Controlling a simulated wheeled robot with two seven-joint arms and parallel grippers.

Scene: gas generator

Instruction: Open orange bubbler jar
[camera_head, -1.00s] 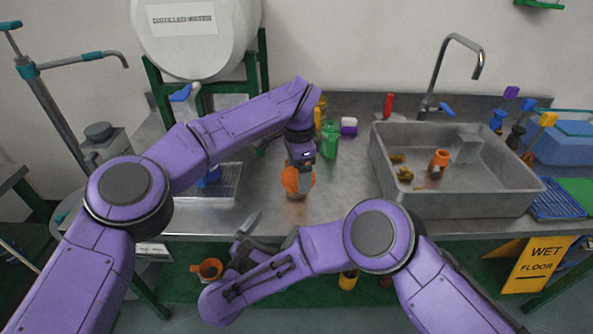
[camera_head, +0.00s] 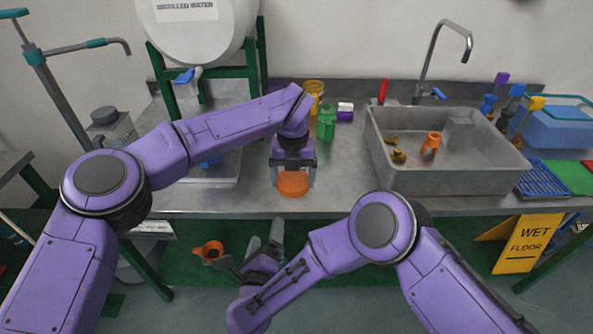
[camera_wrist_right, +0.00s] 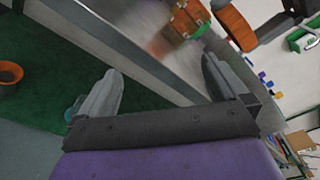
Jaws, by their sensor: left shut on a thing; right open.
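The orange bubbler jar (camera_head: 293,184) is between the fingers of my left gripper (camera_head: 293,178), above the front part of the steel worktop. It shows as a round orange face turned toward the head camera. The rest of it is hidden, and I cannot tell lid from body. My left gripper is shut on it. In the right wrist view an orange disc (camera_wrist_right: 234,27) shows at the top right. My right gripper (camera_head: 265,238) is open and empty, below and left of the jar, in front of the worktop edge. Its spread fingers also show in the right wrist view (camera_wrist_right: 160,72).
A steel sink (camera_head: 440,180) with small orange parts inside stands at the right. A green bottle (camera_head: 326,124) and a yellow-orange jar (camera_head: 314,92) stand behind my left gripper. An orange cup-like item (camera_head: 208,251) is low at the left. The worktop between jar and sink is clear.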

